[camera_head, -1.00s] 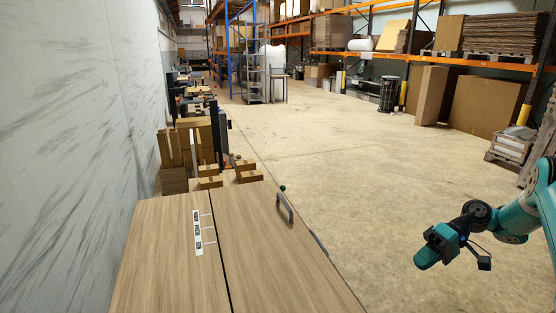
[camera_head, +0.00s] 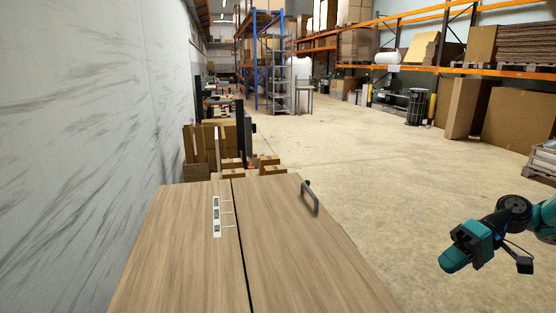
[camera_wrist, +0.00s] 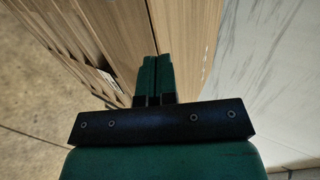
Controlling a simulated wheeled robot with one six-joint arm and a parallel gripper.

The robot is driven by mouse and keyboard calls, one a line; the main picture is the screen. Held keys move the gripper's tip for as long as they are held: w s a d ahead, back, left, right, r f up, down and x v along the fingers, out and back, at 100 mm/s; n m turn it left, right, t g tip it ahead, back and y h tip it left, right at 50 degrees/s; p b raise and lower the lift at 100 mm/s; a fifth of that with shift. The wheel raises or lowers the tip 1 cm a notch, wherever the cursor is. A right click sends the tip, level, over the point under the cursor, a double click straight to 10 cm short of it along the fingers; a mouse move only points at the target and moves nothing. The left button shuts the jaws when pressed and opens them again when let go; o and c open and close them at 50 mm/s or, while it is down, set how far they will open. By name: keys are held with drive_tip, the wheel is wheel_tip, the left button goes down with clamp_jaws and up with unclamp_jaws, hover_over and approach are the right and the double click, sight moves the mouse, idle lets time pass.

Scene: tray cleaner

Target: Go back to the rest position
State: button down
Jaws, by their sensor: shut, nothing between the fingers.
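My gripper (camera_head: 455,260) is at the right of the head view, held out over the open floor and apart from the wooden cabinet. In the wrist view its two green fingers (camera_wrist: 154,76) are together with nothing between them. The wooden cabinet (camera_head: 290,235) fills the lower middle of the head view, with a dark seam down its top. It also shows behind the fingers in the wrist view (camera_wrist: 110,30).
A grey handle (camera_head: 310,197) stands up from the cabinet's far right part. A marbled wall (camera_head: 90,130) runs close along the left. Cardboard boxes (camera_head: 232,165) stand beyond the cabinet. Concrete floor (camera_head: 385,165) is clear to the right, up to orange-beamed shelving (camera_head: 420,68).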

approach(393, 302)
drive_tip(key=x, duration=0.4)
drive_tip(key=shift+s+a+f+b, duration=0.15)
drive_tip(key=shift+a+f+b, duration=0.15)
drive_tip(key=shift+a, duration=0.15)
